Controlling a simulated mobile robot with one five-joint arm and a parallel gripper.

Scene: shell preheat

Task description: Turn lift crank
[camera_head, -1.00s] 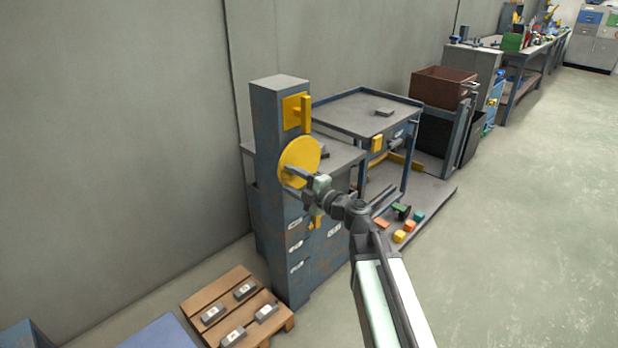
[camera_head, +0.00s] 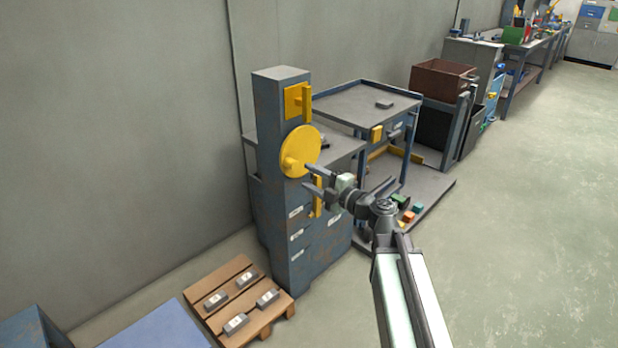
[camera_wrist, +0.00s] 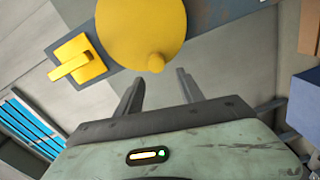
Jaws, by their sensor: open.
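The lift crank is a round yellow disc (camera_head: 304,144) on the side of a tall blue-grey column (camera_head: 266,130). Its short yellow knob (camera_head: 289,164) sticks out at the disc's lower left. In the wrist view the disc (camera_wrist: 140,28) fills the top middle, with the knob (camera_wrist: 156,62) at its lower edge. My gripper (camera_head: 305,177) is open and empty, just right of and below the knob in the head view. In the wrist view the knob lies just beyond and between the fingertips (camera_wrist: 159,77); no contact shows.
A yellow switch plate (camera_head: 297,101) sits above the disc, and a yellow handle (camera_head: 317,196) below it. A wooden pallet (camera_head: 222,312) with several grey blocks lies at the column's foot. A blue-grey cart (camera_head: 350,103) stands behind. Open floor (camera_head: 520,230) lies right.

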